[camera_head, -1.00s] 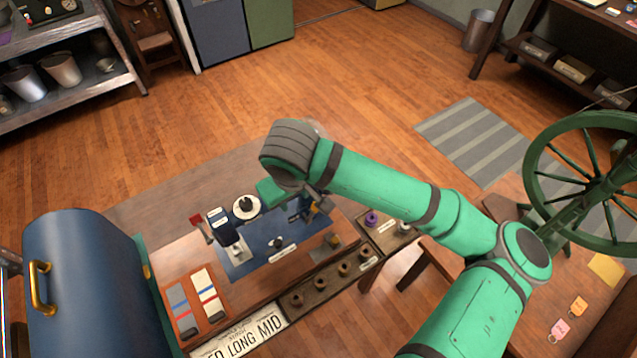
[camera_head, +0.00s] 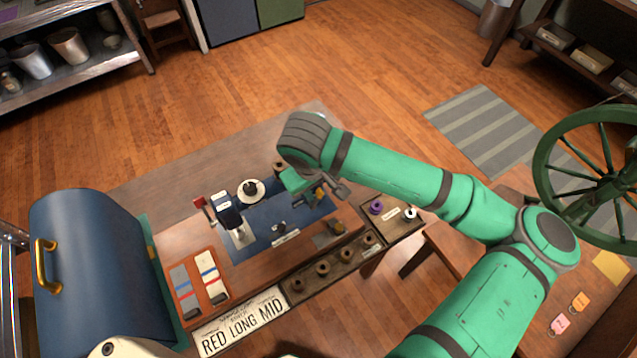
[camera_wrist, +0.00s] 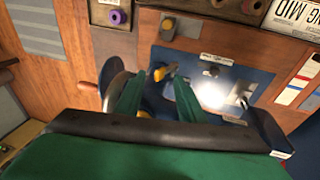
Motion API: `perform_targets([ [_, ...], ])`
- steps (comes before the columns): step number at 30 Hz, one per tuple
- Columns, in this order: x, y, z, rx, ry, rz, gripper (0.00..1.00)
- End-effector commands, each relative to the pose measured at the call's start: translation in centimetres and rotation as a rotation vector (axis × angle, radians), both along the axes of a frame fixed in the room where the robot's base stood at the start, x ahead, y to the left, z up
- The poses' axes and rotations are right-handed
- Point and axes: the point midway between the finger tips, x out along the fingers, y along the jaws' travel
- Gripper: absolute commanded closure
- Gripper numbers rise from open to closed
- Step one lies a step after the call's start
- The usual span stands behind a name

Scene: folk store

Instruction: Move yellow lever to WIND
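The yellow lever (camera_wrist: 163,72) shows in the wrist view on a blue panel (camera_wrist: 225,85), just beyond and between the tips of my gripper's fingers. My gripper (camera_wrist: 157,88) has its two green fingers spread apart with nothing held. I cannot tell whether a finger touches the lever. In the head view the yellow lever (camera_head: 318,193) is a small spot on the right part of the blue panel (camera_head: 268,222), and my gripper (camera_head: 303,190) is close to its left. A white label (camera_wrist: 216,58) on the panel is too small to read, and I cannot make out WIND.
A white disc with a dark knob (camera_head: 251,190) stands left of my gripper. A dark lever block (camera_head: 230,215) rises at the panel's left end. A tray of spools (camera_head: 335,265) runs along the bench front. A large blue drum (camera_head: 95,255) stands at left, a green wheel (camera_head: 598,180) at right.

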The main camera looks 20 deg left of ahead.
Motion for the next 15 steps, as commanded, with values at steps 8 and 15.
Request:
perform_targets([
  [8,0.5,0.0,-1.9,-0.001,0.001,-0.001,0.64],
  [15,0.9,-0.1,-3.5,-0.001,0.001,0.000,0.64],
])
